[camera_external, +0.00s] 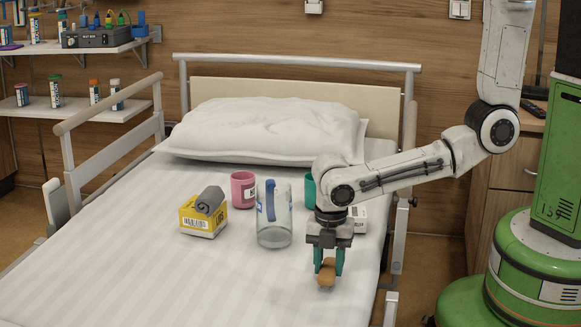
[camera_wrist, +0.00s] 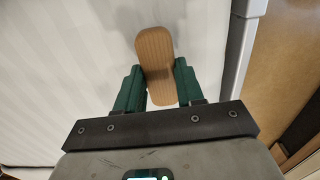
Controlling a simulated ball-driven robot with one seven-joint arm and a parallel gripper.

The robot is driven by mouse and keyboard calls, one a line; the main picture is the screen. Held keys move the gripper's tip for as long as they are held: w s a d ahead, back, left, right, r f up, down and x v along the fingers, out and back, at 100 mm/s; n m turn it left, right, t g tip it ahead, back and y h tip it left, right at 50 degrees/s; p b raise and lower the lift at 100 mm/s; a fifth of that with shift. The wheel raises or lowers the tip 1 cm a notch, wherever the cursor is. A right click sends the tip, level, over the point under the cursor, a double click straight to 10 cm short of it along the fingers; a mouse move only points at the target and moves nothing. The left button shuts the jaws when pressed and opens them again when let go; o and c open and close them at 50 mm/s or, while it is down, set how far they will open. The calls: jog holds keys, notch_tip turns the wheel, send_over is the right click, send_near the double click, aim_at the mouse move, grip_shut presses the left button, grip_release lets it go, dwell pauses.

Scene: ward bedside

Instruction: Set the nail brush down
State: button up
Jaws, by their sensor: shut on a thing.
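The nail brush (camera_external: 327,273) is a small brown wooden piece with rounded ends. My gripper (camera_external: 328,265) is shut on it, with a green finger on each side, low over the front right part of the bed. In the wrist view the nail brush (camera_wrist: 155,52) sticks out beyond the green fingers of my gripper (camera_wrist: 158,85), its wooden face showing. Whether the brush touches the sheet or hangs just above it, I cannot tell. Its bristles are not visible.
On the bed (camera_external: 130,270) stand a clear jar (camera_external: 274,225), a pink mug (camera_external: 243,190), a yellow box (camera_external: 203,218) with a grey rolled cloth (camera_external: 210,199), a partly hidden green cup (camera_external: 308,190) and white box (camera_external: 359,218). The front left sheet is clear.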

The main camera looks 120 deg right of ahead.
aim_at(329, 267)
jog(key=shift+f, duration=0.4)
jog(key=shift+f, duration=0.1)
jog(key=o, duration=1)
jog(key=shift+o, duration=0.2)
notch_tip(329, 267, up, 12)
jog(key=p, duration=0.2)
jog(key=s+a+r+m+t, duration=0.1)
jog(key=s+a+r+m, duration=0.6)
jog(key=a+r+m, duration=0.2)
notch_tip(329, 267, up, 2)
jog(key=shift+s+a+r, duration=0.25)
jog(key=shift+s+a, duration=0.1)
jog(key=shift+a, duration=0.45)
